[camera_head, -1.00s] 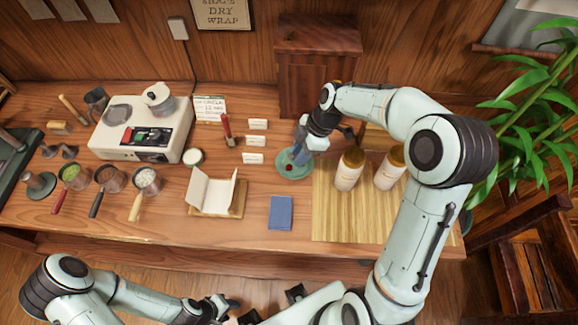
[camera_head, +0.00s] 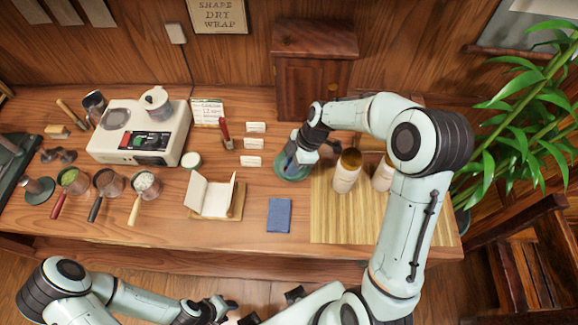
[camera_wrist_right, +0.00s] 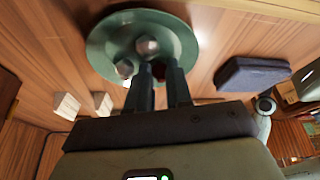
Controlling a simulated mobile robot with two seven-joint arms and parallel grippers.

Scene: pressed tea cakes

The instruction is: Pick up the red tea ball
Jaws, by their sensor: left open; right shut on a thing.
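The red tea ball (camera_wrist_right: 159,71) shows as a small dark red patch between the fingertips of my right gripper (camera_wrist_right: 160,76) in the right wrist view. The gripper is shut on it, low over the round green dish (camera_wrist_right: 185,42). Two greyish balls (camera_wrist_right: 147,45) and (camera_wrist_right: 124,68) also lie in the dish. In the head view my right gripper (camera_head: 291,163) covers much of the dish (camera_head: 283,177) and hides the ball. My left gripper (camera_head: 222,311) is open and empty at the bottom, off the table's front edge.
Two gold-capped jars (camera_head: 346,174) stand on the bamboo mat (camera_head: 335,228) close to the right arm. A blue cloth-like item (camera_head: 279,214) lies in front of the dish. Small white cards (camera_head: 252,161) stand left of it. A wooden cabinet (camera_head: 307,75) stands behind.

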